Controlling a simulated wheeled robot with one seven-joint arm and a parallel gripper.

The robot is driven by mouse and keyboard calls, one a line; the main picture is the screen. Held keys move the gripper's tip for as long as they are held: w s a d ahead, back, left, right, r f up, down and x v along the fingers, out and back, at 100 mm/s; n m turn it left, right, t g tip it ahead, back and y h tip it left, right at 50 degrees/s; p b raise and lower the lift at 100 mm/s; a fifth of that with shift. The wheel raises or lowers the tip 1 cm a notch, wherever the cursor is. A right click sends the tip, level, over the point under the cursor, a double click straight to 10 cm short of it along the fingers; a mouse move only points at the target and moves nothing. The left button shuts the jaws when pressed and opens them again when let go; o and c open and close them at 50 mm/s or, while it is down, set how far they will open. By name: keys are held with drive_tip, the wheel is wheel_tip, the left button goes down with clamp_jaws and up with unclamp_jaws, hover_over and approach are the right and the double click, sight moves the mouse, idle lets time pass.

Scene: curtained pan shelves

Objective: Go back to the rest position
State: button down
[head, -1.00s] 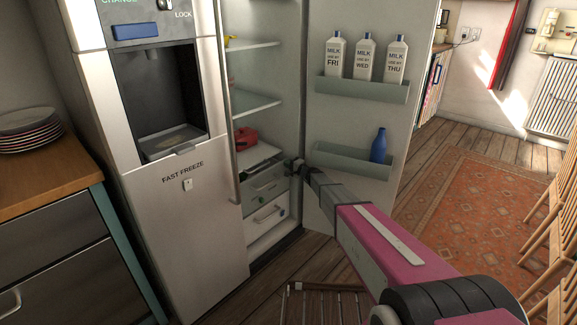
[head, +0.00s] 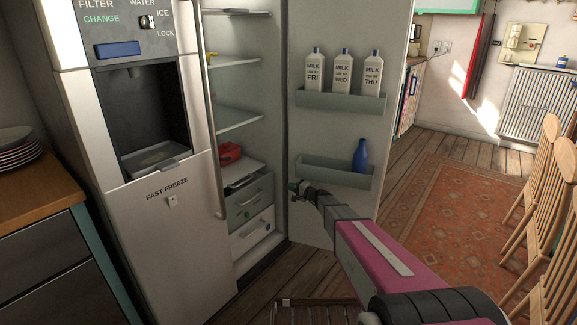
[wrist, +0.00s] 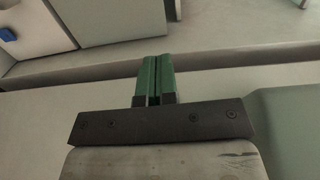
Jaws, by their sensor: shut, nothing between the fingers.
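My gripper (head: 295,190) is in front of the open fridge, beside the inner face of the open fridge door (head: 330,130). It is just below and left of the lower door shelf (head: 335,176). In the wrist view my gripper (wrist: 155,78) shows two green fingers pressed together, with nothing between them. I cannot tell from the views whether it touches the door.
Two drawers (head: 250,240) and a red object (head: 229,153) are inside the fridge. Milk bottles (head: 343,70) and a blue bottle (head: 360,156) stand in the door shelves. Wooden chairs (head: 540,190) stand right; the rug (head: 450,215) is clear. A wooden slatted item (head: 300,313) lies below.

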drive_tip(key=s+n+g+h, duration=0.2)
drive_tip(key=s+n+g, duration=0.25)
drive_tip(key=s, duration=0.75)
drive_tip(key=s+d+r+n+g+h, duration=0.1)
drive_tip(key=s+d+h, duration=0.3)
drive_tip(key=s, duration=0.5)
drive_tip(key=s+d+g+h, duration=0.3)
drive_tip(key=s+d+h, duration=0.1)
drive_tip(key=s+d, duration=0.4)
drive_tip(key=s+d+r+n+g+h, duration=0.1)
drive_tip(key=s+d+h, duration=0.3)
drive_tip(key=s, duration=0.7)
drive_tip(key=shift+s+d+r+n+g, duration=0.4)
drive_tip(key=shift+d+g, duration=0.25)
drive_tip(key=shift+d, duration=0.4)
